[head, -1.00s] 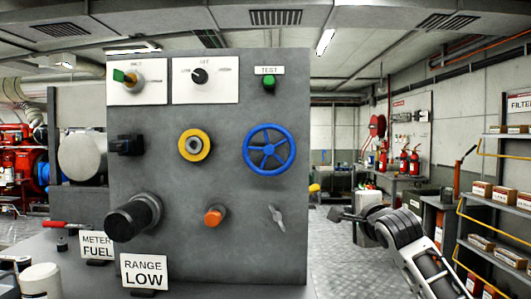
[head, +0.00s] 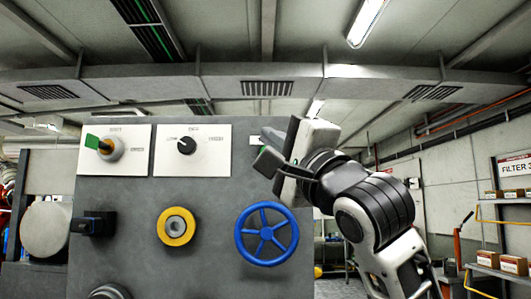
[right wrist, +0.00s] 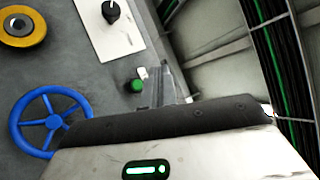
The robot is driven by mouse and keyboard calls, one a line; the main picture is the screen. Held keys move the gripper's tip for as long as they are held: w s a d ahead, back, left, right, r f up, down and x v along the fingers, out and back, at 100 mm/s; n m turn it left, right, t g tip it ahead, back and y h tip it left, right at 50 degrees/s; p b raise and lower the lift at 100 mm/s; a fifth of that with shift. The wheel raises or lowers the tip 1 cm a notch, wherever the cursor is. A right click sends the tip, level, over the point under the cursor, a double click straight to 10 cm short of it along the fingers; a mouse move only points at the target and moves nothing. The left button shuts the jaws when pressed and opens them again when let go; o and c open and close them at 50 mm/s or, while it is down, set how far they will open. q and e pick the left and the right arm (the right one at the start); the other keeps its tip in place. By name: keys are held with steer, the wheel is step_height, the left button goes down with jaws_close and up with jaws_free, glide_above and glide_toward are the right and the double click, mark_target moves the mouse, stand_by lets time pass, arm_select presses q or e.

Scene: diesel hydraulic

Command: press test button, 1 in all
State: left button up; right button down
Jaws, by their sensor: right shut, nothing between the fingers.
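The green test button (right wrist: 136,87) shows on the grey panel in the right wrist view, just left of my right gripper's fingers (right wrist: 168,82). A bit of the white label (head: 254,140) shows left of the gripper. The gripper is shut and empty. I cannot tell whether the fingers touch the panel. My left gripper is not in view.
Shelves with boxes (head: 514,264) stand at the far right.

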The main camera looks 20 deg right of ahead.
arm_select(q)
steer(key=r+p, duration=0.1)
steer(key=p, duration=0.2)
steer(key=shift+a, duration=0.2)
arm_select(e)
steer(key=w+d, duration=0.2)
steer(key=w, duration=0.6)
steer(key=shift+w+d, duration=0.25)
steer(key=shift+w, duration=0.1)
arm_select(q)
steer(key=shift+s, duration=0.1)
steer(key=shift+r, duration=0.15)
arm_select(e)
steer(key=shift+w, duration=0.1)
stand_by(1.1)
arm_select(q)
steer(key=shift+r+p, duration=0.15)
steer(key=shift+p, duration=0.2)
arm_select(e)
steer(key=shift+w+d, duration=0.1)
steer(key=shift+w, duration=0.2)
